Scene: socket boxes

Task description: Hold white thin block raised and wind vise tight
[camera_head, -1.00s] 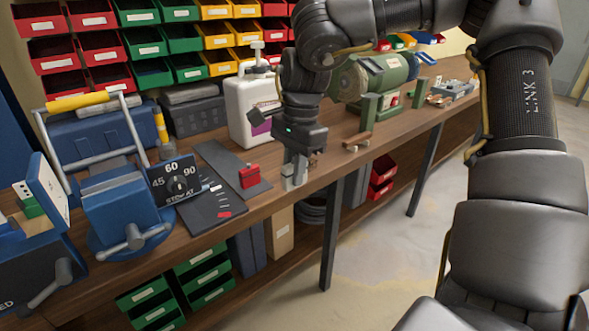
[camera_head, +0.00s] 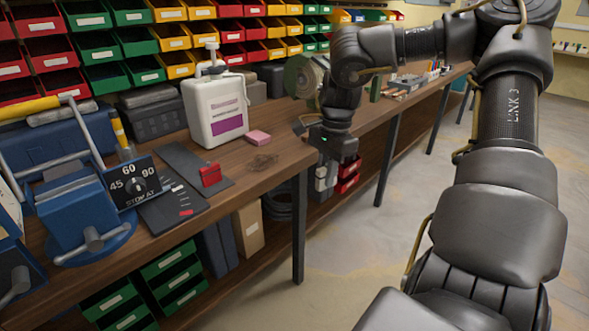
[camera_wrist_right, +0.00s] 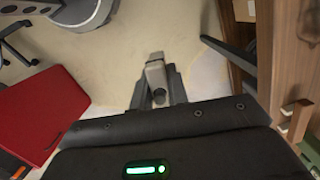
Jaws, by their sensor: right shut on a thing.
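A blue vise (camera_head: 82,213) with a grey screw handle (camera_head: 93,240) stands on the bench at the left. A black dial plate marked 45, 60, 90 (camera_head: 135,183) stands beside it. A second blue vise (camera_head: 14,262) is cut off by the left edge. My right gripper (camera_head: 325,185) points down just off the bench's front edge, right of the vises. In the right wrist view (camera_wrist_right: 158,88) its fingers are shut on a small pale grey piece (camera_wrist_right: 155,72). I cannot tell whether this is the white thin block. My left gripper is out of view.
A white jug (camera_head: 215,108), a pink sponge (camera_head: 258,137) and a red block (camera_head: 210,174) on a dark mat stand on the bench (camera_head: 235,200). Colored bins line the wall. Red bins (camera_head: 347,175) sit under the bench. The floor (camera_head: 370,235) in front is open.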

